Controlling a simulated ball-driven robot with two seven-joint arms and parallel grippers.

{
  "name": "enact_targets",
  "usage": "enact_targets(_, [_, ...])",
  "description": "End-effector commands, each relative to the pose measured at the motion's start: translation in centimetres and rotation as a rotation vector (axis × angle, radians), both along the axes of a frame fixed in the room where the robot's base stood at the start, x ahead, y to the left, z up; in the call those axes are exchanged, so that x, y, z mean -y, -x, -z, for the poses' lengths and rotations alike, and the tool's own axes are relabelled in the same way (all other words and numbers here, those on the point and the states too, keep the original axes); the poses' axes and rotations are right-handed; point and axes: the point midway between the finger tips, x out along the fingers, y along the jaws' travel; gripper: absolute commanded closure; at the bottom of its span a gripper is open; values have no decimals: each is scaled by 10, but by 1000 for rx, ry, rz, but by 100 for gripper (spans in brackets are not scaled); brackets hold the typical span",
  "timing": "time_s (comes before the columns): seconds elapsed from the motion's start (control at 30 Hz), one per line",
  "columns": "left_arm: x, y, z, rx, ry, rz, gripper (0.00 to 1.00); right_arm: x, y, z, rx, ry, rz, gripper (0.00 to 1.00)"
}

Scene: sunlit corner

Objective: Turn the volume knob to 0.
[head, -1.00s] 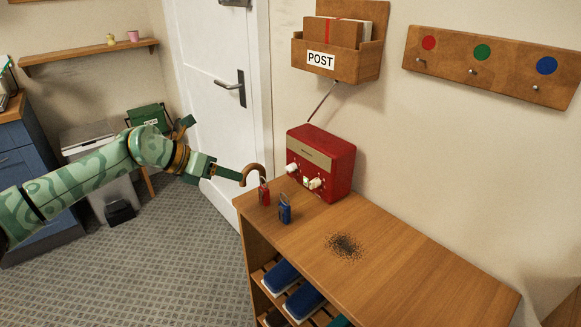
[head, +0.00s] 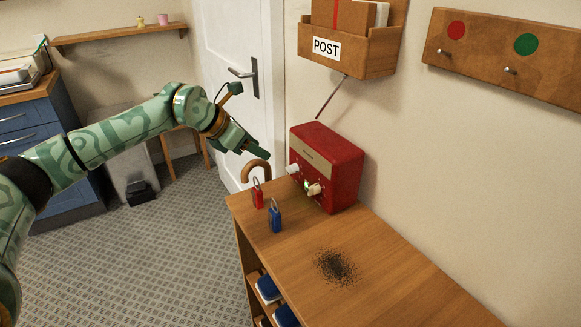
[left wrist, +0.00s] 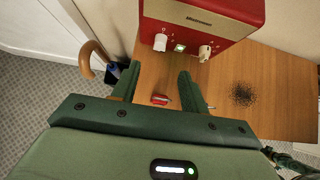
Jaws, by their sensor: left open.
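A red radio (head: 337,170) with a pale front strip stands on the wooden cabinet against the wall. It has two cream knobs, a left knob (head: 293,169) and a right knob (head: 314,189). Both show in the left wrist view, the left knob (left wrist: 160,42) and the right knob (left wrist: 205,54), with a small lit panel (left wrist: 180,47) between them. I cannot read which is the volume knob, nor its setting. My left gripper (head: 253,147) is open in front of and left of the radio, apart from the knobs. Its spread fingers (left wrist: 158,82) show in the left wrist view.
A red padlock (head: 257,195) and a blue padlock (head: 275,216) stand on the cabinet top (head: 380,262) before the radio. A curved cane handle (head: 257,166) rises at the cabinet's left edge. A post box (head: 345,59) hangs above. The cabinet's front right is clear except dark specks (head: 335,267).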

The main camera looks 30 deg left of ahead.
Motion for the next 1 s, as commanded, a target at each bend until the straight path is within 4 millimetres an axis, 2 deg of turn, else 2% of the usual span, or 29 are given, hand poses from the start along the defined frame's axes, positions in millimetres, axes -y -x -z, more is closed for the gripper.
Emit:
enact_targets(0.03, [7, -9, 17, -6, 3, 3, 56, -4, 6, 7, -13, -5, 1, 64])
enact_targets(0.1, [13, -20, 30, -7, 3, 2, 56, -8, 10, 13, -22, -10, 2, 64])
enact_targets(0.4, [37, -61, 77, -7, 2, 1, 56, -7, 19, 35, -45, -9, 1, 64])
enact_targets(0.6, [43, -72, 87, -3, 1, 0, 56, -2, 21, 40, -52, -3, 0, 64])
enact_targets(0.9, [44, -74, 86, -1, 2, 1, 56, 1, 20, 40, -49, 1, 1, 64])
enact_targets(0.93, [44, -74, 86, -1, 2, 1, 61, 1, 20, 40, -49, 1, 1, 64])
enact_targets(1.0, [44, -74, 86, -2, 1, 1, 81, 0, 20, 40, -49, 1, 1, 64])
